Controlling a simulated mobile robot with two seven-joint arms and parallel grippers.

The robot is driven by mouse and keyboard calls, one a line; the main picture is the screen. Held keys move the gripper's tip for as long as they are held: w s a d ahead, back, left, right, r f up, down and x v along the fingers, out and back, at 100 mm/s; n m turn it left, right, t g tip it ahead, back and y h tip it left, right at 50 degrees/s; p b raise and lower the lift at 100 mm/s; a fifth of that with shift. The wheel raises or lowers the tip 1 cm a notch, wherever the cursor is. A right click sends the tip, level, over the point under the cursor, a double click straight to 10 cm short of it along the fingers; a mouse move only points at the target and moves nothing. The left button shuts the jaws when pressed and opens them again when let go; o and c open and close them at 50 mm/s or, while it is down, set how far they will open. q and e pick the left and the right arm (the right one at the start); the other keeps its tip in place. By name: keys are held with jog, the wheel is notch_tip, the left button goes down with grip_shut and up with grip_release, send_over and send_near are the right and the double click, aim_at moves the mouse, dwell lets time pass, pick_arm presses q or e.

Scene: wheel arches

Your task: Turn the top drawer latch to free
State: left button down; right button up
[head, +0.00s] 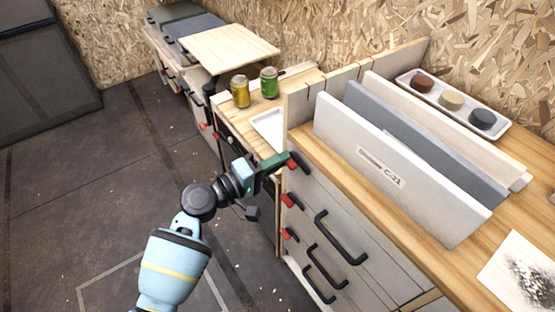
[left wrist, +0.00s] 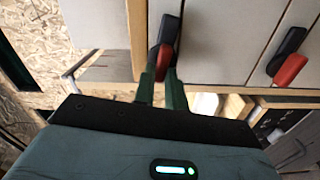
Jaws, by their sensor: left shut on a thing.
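The top drawer latch (head: 292,164) is a small red and black lever at the upper left corner of the drawer fronts. My left gripper (head: 283,165) is at this latch and shut on it. In the left wrist view the latch (left wrist: 169,32) shows its black part above and its red part between the green fingers of the gripper (left wrist: 162,85). The fingers hide part of the red end. The top drawer (head: 312,192) looks closed, with a black bar handle (head: 340,237). My right gripper is in neither view.
More red and black latches (head: 291,200) sit lower on the drawer fronts, with black handles (head: 325,262) sticking out. The worktop (head: 420,240) holds upright panels (head: 390,175) and a white tray (head: 450,105). Two cans (head: 240,91) stand behind. The floor at left is clear.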

pick_arm(q)
jog(key=shift+n, duration=1.1)
jog(key=shift+f, duration=0.1)
jog(key=c, duration=1.4)
grip_release()
jog(key=shift+c, duration=0.2)
jog(key=v, duration=0.8)
